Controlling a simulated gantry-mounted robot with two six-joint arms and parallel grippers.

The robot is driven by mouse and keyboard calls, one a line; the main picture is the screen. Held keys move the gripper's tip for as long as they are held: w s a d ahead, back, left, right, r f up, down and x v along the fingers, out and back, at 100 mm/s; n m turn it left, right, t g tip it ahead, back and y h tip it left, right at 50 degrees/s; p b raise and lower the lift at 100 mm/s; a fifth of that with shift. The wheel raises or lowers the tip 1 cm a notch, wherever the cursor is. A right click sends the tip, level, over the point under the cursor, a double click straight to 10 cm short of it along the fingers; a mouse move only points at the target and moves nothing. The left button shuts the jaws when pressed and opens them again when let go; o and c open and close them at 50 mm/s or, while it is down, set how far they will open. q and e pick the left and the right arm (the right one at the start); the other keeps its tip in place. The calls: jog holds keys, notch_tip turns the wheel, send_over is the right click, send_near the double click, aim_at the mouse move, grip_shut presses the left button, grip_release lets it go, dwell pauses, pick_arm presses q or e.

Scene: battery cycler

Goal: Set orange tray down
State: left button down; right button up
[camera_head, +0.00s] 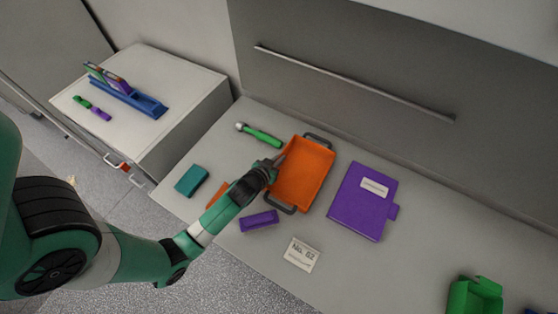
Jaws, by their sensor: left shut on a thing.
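The orange tray (306,173) has grey handles at its far and near ends. It is over the grey worktop in the middle of the view, and it looks empty. I cannot tell whether its base touches the worktop. My left gripper (277,162) reaches in from the left and is shut on the tray's left rim. The fingertips are small and partly hidden by the wrist. My right gripper does not show.
A green-handled tool (261,136) lies behind the gripper. A teal block (191,180) and purple block (259,221) lie left and in front. A purple folder (362,202) is right of the tray, a "No. 02" card (301,254) in front. A green bin (475,298) stands far right.

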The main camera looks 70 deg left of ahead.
pick_arm(q)
jog(key=shift+w+f, duration=0.1)
jog(key=shift+f, duration=0.15)
jog(key=c, duration=1)
grip_release()
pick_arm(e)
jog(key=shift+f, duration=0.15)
pick_arm(q)
jog(key=shift+r, duration=0.25)
jog(key=p+v, duration=0.2)
jog(key=v, duration=1)
jog(key=shift+f, duration=0.15)
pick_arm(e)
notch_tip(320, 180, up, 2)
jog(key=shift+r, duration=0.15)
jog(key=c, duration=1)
